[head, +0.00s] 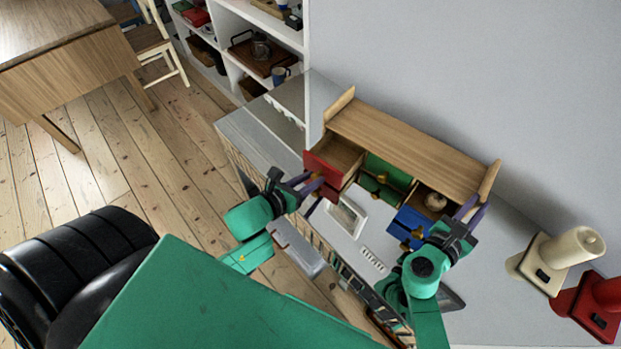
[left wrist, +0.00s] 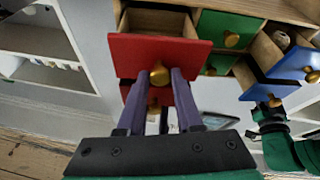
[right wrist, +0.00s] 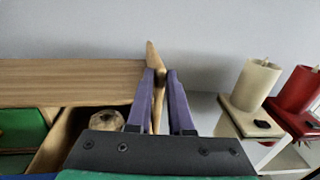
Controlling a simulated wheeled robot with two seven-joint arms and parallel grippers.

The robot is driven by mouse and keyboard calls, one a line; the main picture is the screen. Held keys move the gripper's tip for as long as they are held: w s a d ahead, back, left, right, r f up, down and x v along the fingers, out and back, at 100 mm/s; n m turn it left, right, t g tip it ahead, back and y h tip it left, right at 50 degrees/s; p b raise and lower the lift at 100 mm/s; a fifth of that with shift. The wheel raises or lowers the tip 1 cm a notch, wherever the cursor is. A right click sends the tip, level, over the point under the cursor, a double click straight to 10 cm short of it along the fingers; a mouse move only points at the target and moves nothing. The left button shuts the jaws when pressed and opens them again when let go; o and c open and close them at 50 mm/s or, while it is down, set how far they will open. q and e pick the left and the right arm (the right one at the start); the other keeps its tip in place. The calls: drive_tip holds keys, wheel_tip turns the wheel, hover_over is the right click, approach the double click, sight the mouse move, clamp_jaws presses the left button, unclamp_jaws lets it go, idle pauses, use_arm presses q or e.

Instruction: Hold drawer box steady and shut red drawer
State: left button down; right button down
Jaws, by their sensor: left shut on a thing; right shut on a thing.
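The wooden drawer box (head: 410,139) stands on the grey counter against the wall. Its upper red drawer (head: 326,172) is pulled well out and looks empty; its front fills the middle of the left wrist view (left wrist: 190,52). My left gripper (head: 316,186) is shut on that drawer's brass knob (left wrist: 160,74), which shows between the fingertips. Another red drawer front lies below, partly hidden by the fingers. My right gripper (head: 476,205) is shut on the box's right wooden side panel (right wrist: 155,62), near its front edge.
An upper blue drawer (left wrist: 268,84) is also open, with a round object (head: 435,201) inside. Green drawers (head: 386,172) sit between. A white framed item (head: 346,217) lies before the box. Cream (head: 572,247) and red (head: 606,292) appliances stand to the right.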

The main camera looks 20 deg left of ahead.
sight(334, 163)
idle(0.6)
use_arm(q)
drive_tip(key=w, duration=0.3)
drive_tip(key=w+d, duration=0.1)
drive_tip(key=w, duration=0.3)
drive_tip(key=w+d, duration=0.1)
drive_tip(key=w, duration=0.2)
drive_tip(key=shift+w+d, duration=0.25)
drive_tip(key=shift+w, duration=0.05)
drive_tip(key=c, duration=0.6)
unclamp_jaws()
drive_tip(key=shift+s, duration=0.1)
drive_tip(key=v, duration=1.2)
